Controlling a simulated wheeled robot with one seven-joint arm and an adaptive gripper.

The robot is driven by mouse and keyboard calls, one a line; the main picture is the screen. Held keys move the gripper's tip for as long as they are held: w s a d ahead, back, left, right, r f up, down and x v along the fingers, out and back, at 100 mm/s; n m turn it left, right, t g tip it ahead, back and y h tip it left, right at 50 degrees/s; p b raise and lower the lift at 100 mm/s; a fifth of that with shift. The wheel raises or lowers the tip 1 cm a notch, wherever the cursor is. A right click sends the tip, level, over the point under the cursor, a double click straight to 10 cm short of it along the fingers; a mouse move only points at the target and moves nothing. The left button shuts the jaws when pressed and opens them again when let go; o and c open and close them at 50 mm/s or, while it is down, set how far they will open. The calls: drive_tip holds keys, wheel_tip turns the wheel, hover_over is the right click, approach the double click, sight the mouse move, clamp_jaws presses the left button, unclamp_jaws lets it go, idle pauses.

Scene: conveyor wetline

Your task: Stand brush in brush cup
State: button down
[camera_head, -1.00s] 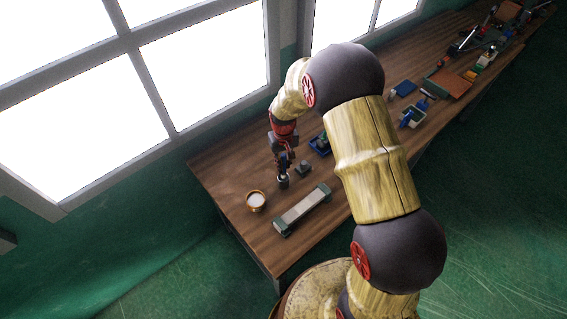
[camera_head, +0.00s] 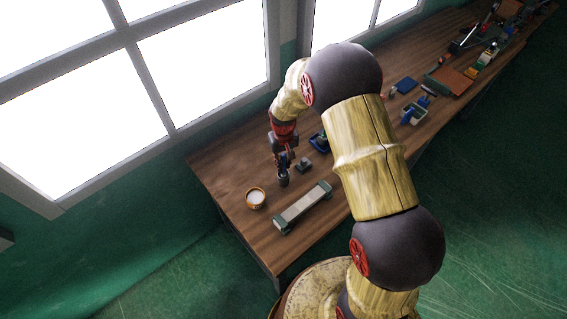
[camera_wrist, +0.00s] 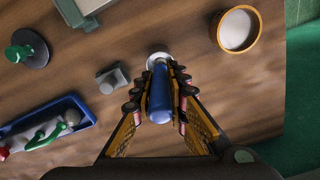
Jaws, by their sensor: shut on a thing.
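My gripper (camera_wrist: 160,95) is shut on a blue-handled brush (camera_wrist: 160,98). In the head view my gripper (camera_head: 283,166) points down over the near-left part of the bench. The brush handle runs away from the wrist camera toward the tabletop. A small pale round rim (camera_wrist: 158,60) shows at its far end and looks like the brush cup. The handle and fingers hide part of it, and I cannot tell how deep the brush sits in it. The bristles are hidden.
A tan bowl with white contents (camera_wrist: 258,35) stands to the right in the wrist view. A small grey block (camera_wrist: 114,78), a green-knobbed round piece (camera_wrist: 34,55) and a blue tray (camera_wrist: 75,100) lie left. A long sharpening-stone holder (camera_head: 286,226) lies near the bench's front edge.

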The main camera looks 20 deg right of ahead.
drive_tip(key=shift+f+b, duration=0.45)
drive_tip(key=shift+f, duration=0.25)
drive_tip(key=c, duration=1.7)
unclamp_jaws()
wheel_tip(320, 180, up, 12)
drive_tip(key=shift+r, duration=0.1)
drive_tip(key=s+r+t+b, duration=0.2)
drive_tip(key=s+r+b, duration=0.2)
drive_tip(key=s, duration=0.5)
drive_tip(key=s+r+t+b, duration=0.1)
drive_tip(key=s+r+b, duration=0.3)
drive_tip(key=s, duration=0.5)
drive_tip(key=s+r+t+b, duration=0.2)
drive_tip(key=s+r+b, duration=0.2)
drive_tip(key=s, duration=0.5)
drive_tip(key=shift+s+t+b, duration=0.25)
drive_tip(key=shift+t+b, duration=0.05)
drive_tip(key=shift+b, duration=0.2)
